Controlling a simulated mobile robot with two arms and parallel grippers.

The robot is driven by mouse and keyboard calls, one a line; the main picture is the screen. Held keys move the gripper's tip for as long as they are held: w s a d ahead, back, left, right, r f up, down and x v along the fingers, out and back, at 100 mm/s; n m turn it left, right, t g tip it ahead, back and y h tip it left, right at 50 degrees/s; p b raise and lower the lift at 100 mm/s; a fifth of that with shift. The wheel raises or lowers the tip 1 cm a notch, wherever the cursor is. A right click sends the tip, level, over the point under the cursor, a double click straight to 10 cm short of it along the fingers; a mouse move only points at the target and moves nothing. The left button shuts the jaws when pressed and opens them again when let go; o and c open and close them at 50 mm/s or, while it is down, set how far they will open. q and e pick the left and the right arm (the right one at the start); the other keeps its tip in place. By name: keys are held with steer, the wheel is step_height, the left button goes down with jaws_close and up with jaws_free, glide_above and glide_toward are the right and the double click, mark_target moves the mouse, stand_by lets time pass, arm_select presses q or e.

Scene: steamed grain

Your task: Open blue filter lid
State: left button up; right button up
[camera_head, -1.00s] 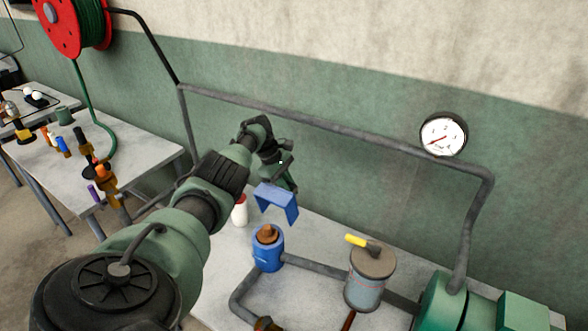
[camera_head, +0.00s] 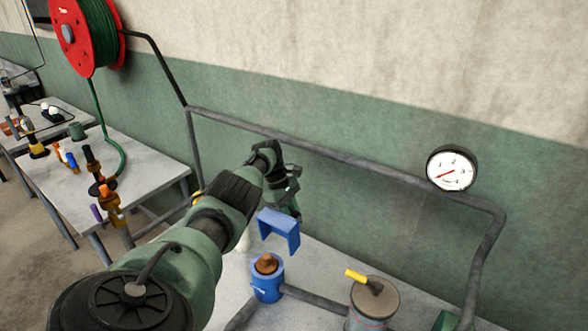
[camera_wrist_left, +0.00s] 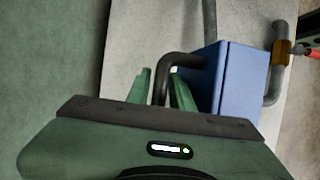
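The blue filter lid (camera_head: 279,228), an open-bottomed box shape, hangs in the air above the blue filter body (camera_head: 266,287) in the head view. The filter body's top is uncovered, and a brown piece (camera_head: 266,264) shows inside it. My left gripper (camera_head: 291,207) is at the lid's far side; its fingertips are hard to make out there. In the left wrist view, its green fingers (camera_wrist_left: 163,88) stand on both sides of the lid's dark bent handle (camera_wrist_left: 176,60), shut on it. The lid's blue side (camera_wrist_left: 238,82) is to their right. My right gripper is not in view.
A grey canister with a yellow-handled top (camera_head: 375,297) stands right of the filter. A grey pipe (camera_head: 330,155) runs along the wall to a gauge (camera_head: 451,168). A white bottle is mostly hidden behind my arm. Another table (camera_head: 130,160) with small items is at left.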

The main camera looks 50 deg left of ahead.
arm_select(q)
steer(key=shift+a+r, duration=0.1)
steer(key=shift+r, duration=0.05)
steer(key=shift+a+r, duration=0.1)
steer(key=shift+r, duration=0.25)
steer(key=v, duration=0.6)
steer(key=shift+s+a+r, duration=0.1)
steer(key=shift+a+r, duration=0.1)
steer(key=shift+r, duration=0.1)
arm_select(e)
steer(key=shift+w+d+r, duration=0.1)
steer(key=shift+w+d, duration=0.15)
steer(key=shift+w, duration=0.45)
